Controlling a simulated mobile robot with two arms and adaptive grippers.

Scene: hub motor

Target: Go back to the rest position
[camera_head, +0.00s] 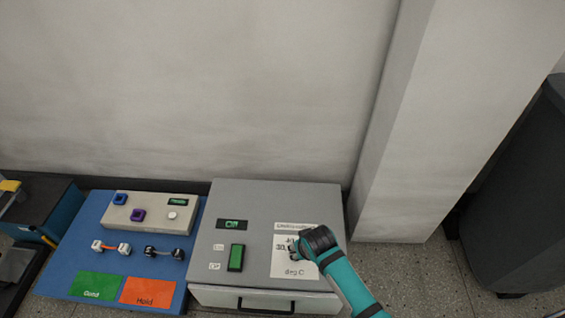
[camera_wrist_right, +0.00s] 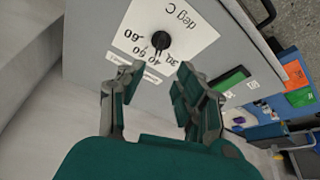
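My right gripper (camera_head: 291,248) is above the right part of a grey box (camera_head: 262,200), over a white dial label marked "deg C" (camera_head: 298,270). In the right wrist view, the gripper (camera_wrist_right: 150,88) has its two fingers apart with nothing between them. A black knob (camera_wrist_right: 161,40) on the label shows just beyond the fingertips, apart from them. In the head view the gripper hides the knob. My left gripper is not in view.
A blue board (camera_head: 60,262) left of the box carries a beige button panel (camera_head: 150,214), two small linked parts, a green "Good" area (camera_head: 95,286) and an orange "Hold" area (camera_head: 148,292). A wall stands behind; a pillar (camera_head: 410,130) and dark bin (camera_head: 520,190) are right.

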